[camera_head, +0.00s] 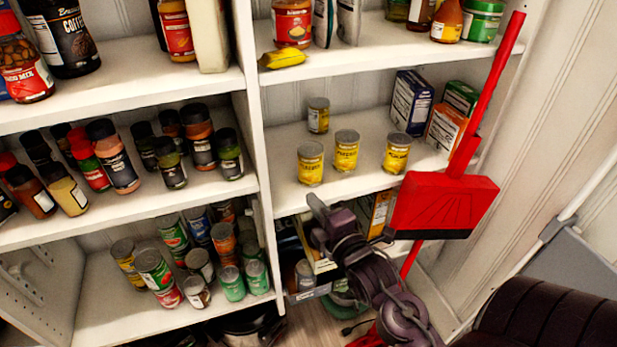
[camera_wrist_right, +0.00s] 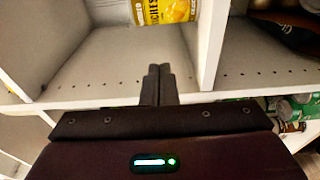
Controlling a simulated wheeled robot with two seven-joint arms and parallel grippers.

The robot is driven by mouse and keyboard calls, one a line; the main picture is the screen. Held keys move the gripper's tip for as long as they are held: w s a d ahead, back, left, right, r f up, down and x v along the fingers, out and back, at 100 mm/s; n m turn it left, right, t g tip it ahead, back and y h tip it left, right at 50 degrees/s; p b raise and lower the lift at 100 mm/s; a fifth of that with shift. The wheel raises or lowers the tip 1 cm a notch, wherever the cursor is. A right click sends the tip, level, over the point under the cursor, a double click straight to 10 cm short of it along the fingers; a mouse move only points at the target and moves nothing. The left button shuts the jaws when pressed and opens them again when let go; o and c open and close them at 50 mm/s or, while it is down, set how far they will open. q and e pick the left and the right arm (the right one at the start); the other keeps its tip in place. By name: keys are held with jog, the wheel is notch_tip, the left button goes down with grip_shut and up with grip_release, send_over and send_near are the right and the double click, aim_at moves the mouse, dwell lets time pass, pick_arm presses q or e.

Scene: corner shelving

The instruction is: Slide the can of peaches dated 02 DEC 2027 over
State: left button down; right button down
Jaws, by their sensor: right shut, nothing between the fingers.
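Several yellow-labelled cans share the middle shelf in the head view: a left front can (camera_head: 311,163), a middle can (camera_head: 346,151), a right can (camera_head: 397,153) and a back left can (camera_head: 318,115). No date is legible, so I cannot tell which reads 02 DEC 2027. My right gripper (camera_head: 316,205) is shut and empty, just below the left front can at the shelf's front edge. In the right wrist view, its closed fingers (camera_wrist_right: 157,84) point toward a yellow can with partial "CHES" lettering (camera_wrist_right: 165,11), with a gap between. My left gripper is out of view.
A vertical divider (camera_head: 256,140) stands left of the cans. Boxes (camera_head: 411,101) stand at the shelf's right. A red dustpan (camera_head: 443,205) with a long handle leans in front of the right side. Bare shelf lies between the cans and boxes.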

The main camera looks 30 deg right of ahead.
aim_at(305, 169)
jog(key=w+d, duration=0.1)
jog(key=w, duration=0.1)
jog(key=w+d, duration=0.1)
jog(key=w, duration=0.1)
jog(key=w+d+p, duration=0.1)
jog(key=w, duration=0.2)
jog(key=shift+w+d, duration=0.15)
jog(key=shift+d, duration=0.1)
jog(key=shift+w+d, duration=0.3)
jog(key=shift+d, duration=0.05)
jog(key=w+d, duration=0.5)
jog(key=d, duration=0.2)
jog(key=shift+w+f, duration=0.1)
jog(key=shift+w, duration=0.3)
jog(key=shift+w+d, duration=0.15)
jog(key=shift+d, duration=0.05)
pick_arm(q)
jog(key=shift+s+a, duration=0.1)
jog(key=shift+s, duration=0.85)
